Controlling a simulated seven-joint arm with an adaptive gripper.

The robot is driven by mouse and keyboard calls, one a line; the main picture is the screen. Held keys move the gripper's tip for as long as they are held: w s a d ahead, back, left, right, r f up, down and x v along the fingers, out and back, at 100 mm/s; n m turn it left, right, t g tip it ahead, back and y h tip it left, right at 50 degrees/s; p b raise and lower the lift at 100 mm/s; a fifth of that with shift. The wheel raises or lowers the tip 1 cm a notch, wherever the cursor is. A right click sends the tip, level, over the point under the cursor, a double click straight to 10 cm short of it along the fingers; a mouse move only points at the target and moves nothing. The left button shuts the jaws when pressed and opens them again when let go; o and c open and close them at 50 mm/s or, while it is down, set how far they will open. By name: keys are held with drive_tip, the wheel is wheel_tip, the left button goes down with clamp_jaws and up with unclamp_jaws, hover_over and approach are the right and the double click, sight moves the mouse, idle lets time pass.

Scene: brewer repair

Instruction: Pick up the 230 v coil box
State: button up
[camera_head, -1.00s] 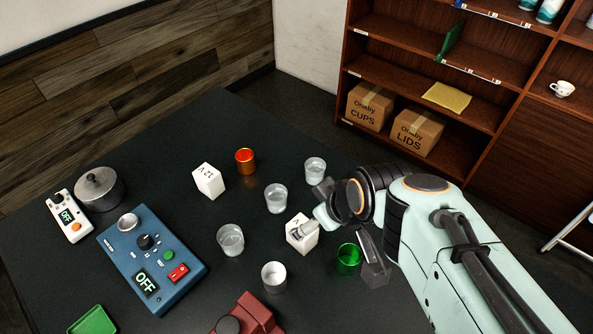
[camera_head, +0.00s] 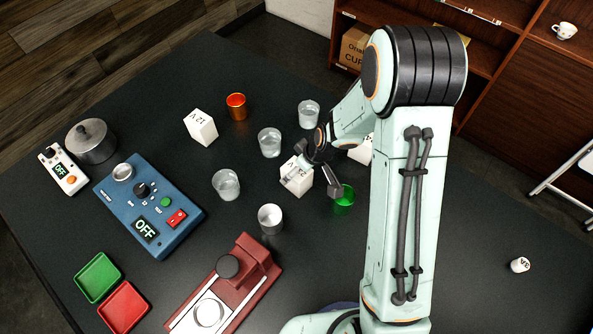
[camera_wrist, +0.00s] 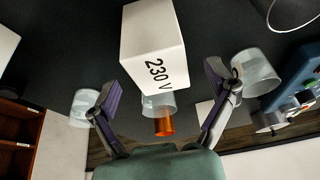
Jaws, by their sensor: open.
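The 230 V coil box (camera_wrist: 152,40) is a white block with black "230 V" lettering, in the middle of the wrist view. In the head view the white box (camera_head: 297,180) at my gripper stands on the black table, partly covered by a finger. My gripper (camera_wrist: 160,82) is open and empty, one finger on each side of the box's line in the wrist view. In the head view my gripper (camera_head: 314,178) is right at the box; whether a finger touches it I cannot tell.
A green cup (camera_head: 344,203) stands close right of the box. Clear glasses (camera_head: 269,143) and a metal cup (camera_head: 270,219) stand around it. A white 12 V box (camera_head: 201,128) and an orange cup (camera_head: 237,107) are farther back left. Another white box (camera_head: 362,153) is partly behind my arm.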

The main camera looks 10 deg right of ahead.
drive_tip(key=shift+w+a+f, duration=0.15)
drive_tip(key=shift+f, duration=0.35)
drive_tip(key=c, duration=1.3)
